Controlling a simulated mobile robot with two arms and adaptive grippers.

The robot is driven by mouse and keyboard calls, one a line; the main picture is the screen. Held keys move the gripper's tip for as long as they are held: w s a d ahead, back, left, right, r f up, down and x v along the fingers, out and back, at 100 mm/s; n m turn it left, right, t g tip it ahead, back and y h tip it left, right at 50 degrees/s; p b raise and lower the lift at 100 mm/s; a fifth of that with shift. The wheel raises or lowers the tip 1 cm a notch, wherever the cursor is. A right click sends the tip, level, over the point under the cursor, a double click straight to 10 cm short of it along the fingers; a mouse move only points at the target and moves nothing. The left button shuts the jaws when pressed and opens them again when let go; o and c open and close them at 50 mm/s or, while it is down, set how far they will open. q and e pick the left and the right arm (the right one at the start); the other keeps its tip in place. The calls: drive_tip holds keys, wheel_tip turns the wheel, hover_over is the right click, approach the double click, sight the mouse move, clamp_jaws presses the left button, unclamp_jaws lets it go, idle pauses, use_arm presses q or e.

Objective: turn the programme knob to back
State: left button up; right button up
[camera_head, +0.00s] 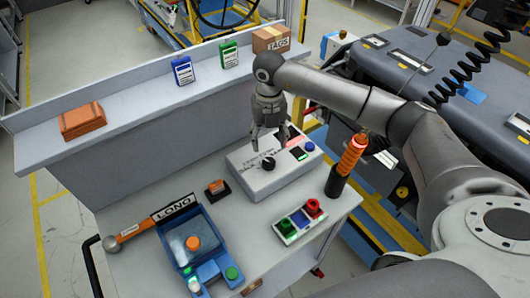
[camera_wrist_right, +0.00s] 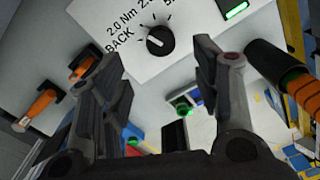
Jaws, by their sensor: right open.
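The programme knob (camera_head: 268,163) is a round black dial on a light grey box (camera_head: 240,165) on the cart top. In the right wrist view the knob (camera_wrist_right: 160,41) is ringed by tick marks, with the labels BACK and 2.0 Nm to its left; I cannot tell for sure which mark it points at. My right gripper (camera_head: 269,145) is open and empty, above and just behind the knob in the head view. In the wrist view its fingers (camera_wrist_right: 158,55) stand apart on either side below the knob, not visibly touching it. My left gripper is not in view.
An orange-and-black tool (camera_head: 348,165) stands upright right of the box. A red-and-green button panel (camera_head: 299,221) and a blue tray (camera_head: 205,247) sit in front. A small orange piece (camera_head: 217,187) is left of the box. A raised shelf (camera_head: 140,108) runs behind.

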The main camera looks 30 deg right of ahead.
sight(269, 162)
drive_tip(key=f, duration=0.1)
drive_tip(key=s+f+p, duration=0.1)
drive_tip(key=shift+f, duration=0.35)
wheel_tip(269, 162, down, 3)
drive_tip(key=shift+w+f+p, duration=0.1)
drive_tip(key=shift+f+p, duration=0.05)
drive_tip(key=shift+p, duration=0.5)
wheel_tip(269, 162, down, 3)
drive_tip(key=shift+w+f+p, duration=0.1)
drive_tip(key=shift+w+p, duration=0.05)
drive_tip(key=shift+p, duration=0.15)
drive_tip(key=shift+c, duration=1.5)
drive_tip(key=c, duration=0.5)
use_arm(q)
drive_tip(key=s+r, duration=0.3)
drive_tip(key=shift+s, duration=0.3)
use_arm(e)
drive_tip(key=shift+c, duration=1.3)
